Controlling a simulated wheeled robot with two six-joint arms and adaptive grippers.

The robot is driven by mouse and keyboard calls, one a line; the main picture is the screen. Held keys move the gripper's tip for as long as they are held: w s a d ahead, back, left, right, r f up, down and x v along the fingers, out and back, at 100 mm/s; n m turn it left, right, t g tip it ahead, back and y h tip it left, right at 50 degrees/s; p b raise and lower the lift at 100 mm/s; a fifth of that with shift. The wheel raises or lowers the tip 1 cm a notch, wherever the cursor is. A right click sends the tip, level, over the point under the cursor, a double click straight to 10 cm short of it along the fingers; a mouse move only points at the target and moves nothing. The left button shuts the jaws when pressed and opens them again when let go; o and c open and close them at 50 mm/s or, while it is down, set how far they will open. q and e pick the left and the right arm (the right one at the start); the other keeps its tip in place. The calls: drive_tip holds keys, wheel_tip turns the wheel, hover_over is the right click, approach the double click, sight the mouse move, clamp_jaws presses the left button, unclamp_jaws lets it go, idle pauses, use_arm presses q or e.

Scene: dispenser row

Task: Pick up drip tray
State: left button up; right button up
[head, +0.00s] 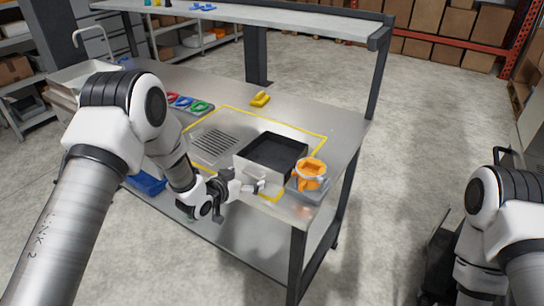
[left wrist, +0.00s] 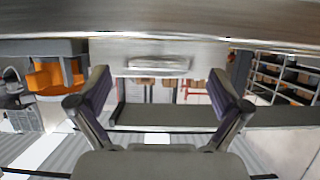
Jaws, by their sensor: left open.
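The drip tray (head: 270,153) appears to be the open-topped box with a dark inside and a pale metal front, standing on the metal bench inside a yellow outline. In the left wrist view its front (left wrist: 130,52) carries a bar handle (left wrist: 158,64). My left gripper (head: 258,187) is at the tray's front, at the bench's near edge. In the left wrist view its two fingers (left wrist: 158,88) are spread apart, one to each side of the handle, with nothing between them. Contact cannot be told. My right arm shows at the right edge; its gripper is out of view.
An orange jug (head: 311,173) stands on a grey base (head: 310,191) close to the tray's right. A slotted grille (head: 215,145) lies to its left. A yellow object (head: 260,98) and coloured rings (head: 186,103) lie behind. A shelf (head: 290,17) spans the bench's back.

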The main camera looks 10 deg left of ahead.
use_arm(q)
drive_tip(key=x, duration=0.2)
drive_tip(key=shift+w+d+f, duration=0.1)
drive_tip(key=shift+w+d, duration=0.05)
drive_tip(key=shift+w, duration=0.1)
drive_tip(key=shift+s, duration=0.1)
drive_tip(key=c, duration=1.9)
drive_tip(key=shift+o, duration=0.2)
